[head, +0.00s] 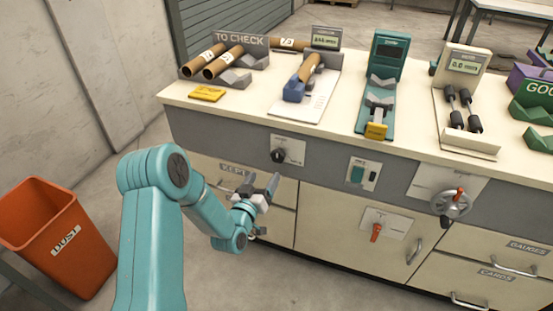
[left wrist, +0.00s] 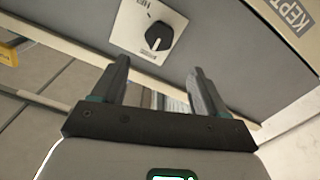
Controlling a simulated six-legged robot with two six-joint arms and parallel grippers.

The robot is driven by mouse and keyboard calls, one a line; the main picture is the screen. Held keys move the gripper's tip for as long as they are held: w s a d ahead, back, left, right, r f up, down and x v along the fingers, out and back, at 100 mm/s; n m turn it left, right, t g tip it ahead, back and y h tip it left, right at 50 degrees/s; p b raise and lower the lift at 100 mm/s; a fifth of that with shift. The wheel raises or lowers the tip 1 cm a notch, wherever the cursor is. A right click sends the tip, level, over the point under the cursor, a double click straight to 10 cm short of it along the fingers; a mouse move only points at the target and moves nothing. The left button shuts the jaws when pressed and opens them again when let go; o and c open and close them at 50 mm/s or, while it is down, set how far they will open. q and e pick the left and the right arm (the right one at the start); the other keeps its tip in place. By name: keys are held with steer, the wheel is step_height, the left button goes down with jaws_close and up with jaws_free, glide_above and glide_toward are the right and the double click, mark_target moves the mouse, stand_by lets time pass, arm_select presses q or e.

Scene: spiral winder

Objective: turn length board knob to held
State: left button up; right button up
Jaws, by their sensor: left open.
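A black knob (head: 279,156) sits on a white plate (head: 291,149) on the grey front band of the bench, below the board with the tube. The plate's lettering is too small to read. The knob also shows in the left wrist view (left wrist: 158,37), beyond my fingertips, with a light mark on its face. My left gripper (head: 262,187) is open and empty, below and slightly left of the knob in the head view, apart from it. In the left wrist view, its two fingers (left wrist: 160,70) stand apart with the knob above the gap. My right gripper is not in view.
The board (head: 318,100) with a tube and blue block stands on the bench top. A switch plate (head: 364,174), a red handle (head: 376,232) and a handwheel (head: 451,204) are to the right. An orange dust bin (head: 40,220) stands left.

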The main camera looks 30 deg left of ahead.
mark_target(277, 157)
arm_select(q)
steer(key=x, duration=1)
steer(key=shift+w, duration=0.4)
steer(key=shift+d, duration=0.1)
steer(key=shift+c, duration=0.3)
steer(key=c, duration=1)
